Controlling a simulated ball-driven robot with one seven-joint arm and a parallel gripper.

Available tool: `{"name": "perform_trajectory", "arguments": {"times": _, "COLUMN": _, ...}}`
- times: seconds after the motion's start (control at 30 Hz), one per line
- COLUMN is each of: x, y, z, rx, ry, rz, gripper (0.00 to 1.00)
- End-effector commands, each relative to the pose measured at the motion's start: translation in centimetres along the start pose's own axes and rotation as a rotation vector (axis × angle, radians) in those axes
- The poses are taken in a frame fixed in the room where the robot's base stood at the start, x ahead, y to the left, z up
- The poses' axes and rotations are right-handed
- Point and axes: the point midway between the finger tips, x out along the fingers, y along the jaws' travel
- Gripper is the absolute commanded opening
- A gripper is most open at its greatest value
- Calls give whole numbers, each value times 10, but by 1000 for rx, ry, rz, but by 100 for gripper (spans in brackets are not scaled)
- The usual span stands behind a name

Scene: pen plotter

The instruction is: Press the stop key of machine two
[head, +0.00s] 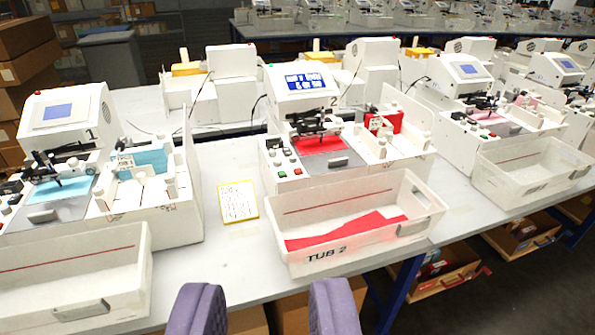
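Machine two (348,178), a white plotter marked "2", stands on the table at the centre. Its lit blue screen (303,81) is on top. A small red key (297,171) and a green key (282,174) sit on its left front panel, beside several dark and light knobs too small to read. A red sheet (322,145) lies under its pen carriage. My gripper (266,308) shows as two purple fingers at the bottom edge, wide apart with nothing between them. It is in front of machine two, well short of the keys.
A white tub labelled "TUB 2" (312,259), with red sheets inside, stands before machine two. Machine one (72,112) and its tub (147,275) are at left; another machine (478,105) is at right. A yellow-edged note card (237,202) lies on the table (220,160).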

Motion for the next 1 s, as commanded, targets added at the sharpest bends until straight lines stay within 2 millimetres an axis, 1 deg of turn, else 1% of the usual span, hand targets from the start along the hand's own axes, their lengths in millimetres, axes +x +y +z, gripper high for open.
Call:
{"name": "perform_trajectory", "arguments": {"times": 0.03, "x": 0, "y": 0, "z": 0, "rx": 0, "ry": 0, "rz": 0, "gripper": 15}}
{"name": "perform_trajectory", "arguments": {"times": 0.1, "x": 0, "y": 0, "z": 0, "rx": 0, "ry": 0, "rz": 0, "gripper": 0}}
{"name": "perform_trajectory", "arguments": {"times": 1.0, "x": 0, "y": 0, "z": 0, "rx": 0, "ry": 0, "rz": 0, "gripper": 0}}
